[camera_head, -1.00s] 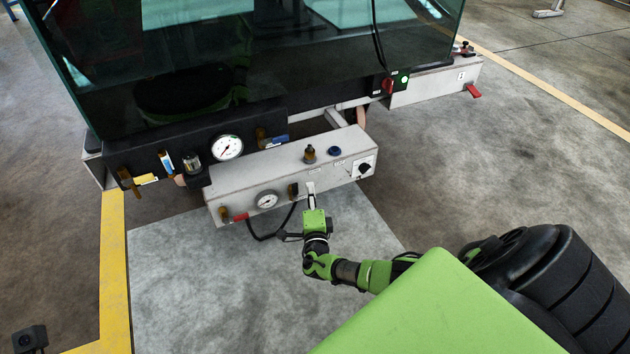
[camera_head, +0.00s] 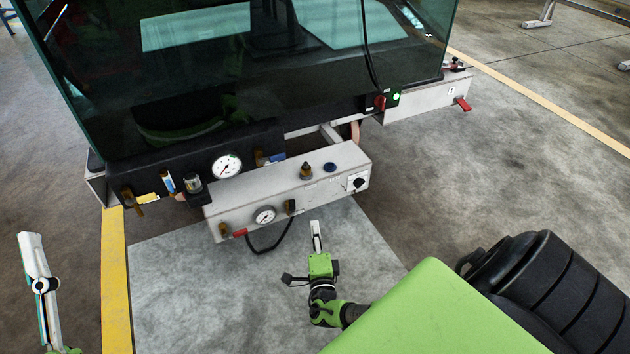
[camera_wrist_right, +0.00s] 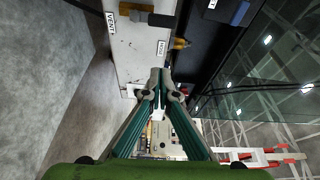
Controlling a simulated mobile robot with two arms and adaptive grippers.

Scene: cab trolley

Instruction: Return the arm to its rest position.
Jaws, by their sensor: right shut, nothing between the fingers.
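My right gripper (camera_head: 315,226) is shut and empty. It hangs over the pale floor patch in front of the grey control box (camera_head: 222,221), with a clear gap between its fingertips and the box. In the right wrist view its two fingers (camera_wrist_right: 157,84) meet at the tips, with a white labelled panel (camera_wrist_right: 138,42) beyond them. The right forearm is partly hidden by my green body. My left gripper (camera_head: 31,240) shows at the lower left edge, pointing up in the picture. It is seen side-on, so its opening is hidden.
The glass-fronted cab (camera_head: 250,85) stands behind the box. The box carries a gauge (camera_head: 264,215), a red-handled valve (camera_head: 238,233) and a black knob (camera_head: 356,183). A black cable (camera_head: 268,247) loops below it.

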